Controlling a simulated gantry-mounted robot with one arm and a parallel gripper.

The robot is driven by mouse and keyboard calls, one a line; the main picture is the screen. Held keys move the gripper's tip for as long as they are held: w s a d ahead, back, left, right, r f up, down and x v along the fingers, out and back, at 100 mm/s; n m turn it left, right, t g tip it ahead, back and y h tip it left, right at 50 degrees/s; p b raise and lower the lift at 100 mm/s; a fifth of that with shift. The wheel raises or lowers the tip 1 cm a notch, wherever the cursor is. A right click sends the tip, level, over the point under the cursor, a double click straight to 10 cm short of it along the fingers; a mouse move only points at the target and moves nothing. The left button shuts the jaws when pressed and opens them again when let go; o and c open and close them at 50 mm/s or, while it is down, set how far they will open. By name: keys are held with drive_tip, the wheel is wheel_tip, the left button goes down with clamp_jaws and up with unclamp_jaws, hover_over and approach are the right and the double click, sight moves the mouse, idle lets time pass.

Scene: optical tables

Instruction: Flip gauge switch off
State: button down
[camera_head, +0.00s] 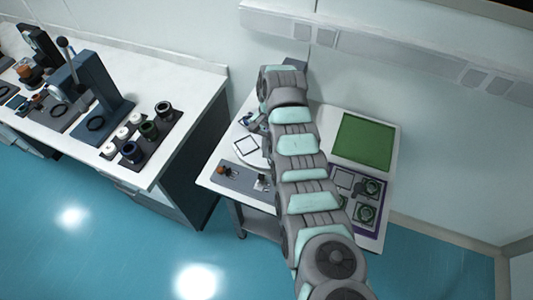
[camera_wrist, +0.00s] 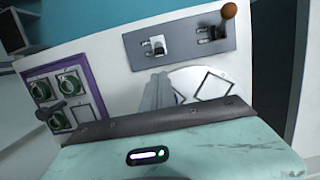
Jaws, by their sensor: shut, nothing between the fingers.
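A grey panel (camera_wrist: 182,42) lies on the white table and carries two controls. One is a small dark switch on a light plate (camera_wrist: 158,47); the other is a dark lever with an orange-brown knob (camera_wrist: 228,10). The frames do not show which is the gauge switch. In the head view the panel (camera_head: 238,175) is at the table's front left, with the knob (camera_head: 220,169) at its left end. My gripper (camera_wrist: 157,92) is shut and empty, in front of the panel and apart from the small switch as far as the picture shows.
A white disc with square outlines (camera_wrist: 203,80) is near my fingers. A purple-edged tray (camera_wrist: 68,95) holds green round parts. A green mat (camera_head: 364,141) lies at the table's back right. A separate bench (camera_head: 60,135) with a press stands to the left.

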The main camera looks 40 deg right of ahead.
sight(261, 177)
drive_tip(key=f, duration=0.2)
drive_tip(key=a+f, duration=0.1)
drive_tip(key=f, duration=0.5)
drive_tip(key=shift+s+a, duration=0.2)
drive_tip(key=shift+s, duration=0.1)
drive_tip(key=shift+r+p, duration=0.25)
drive_tip(key=shift+p, duration=0.5)
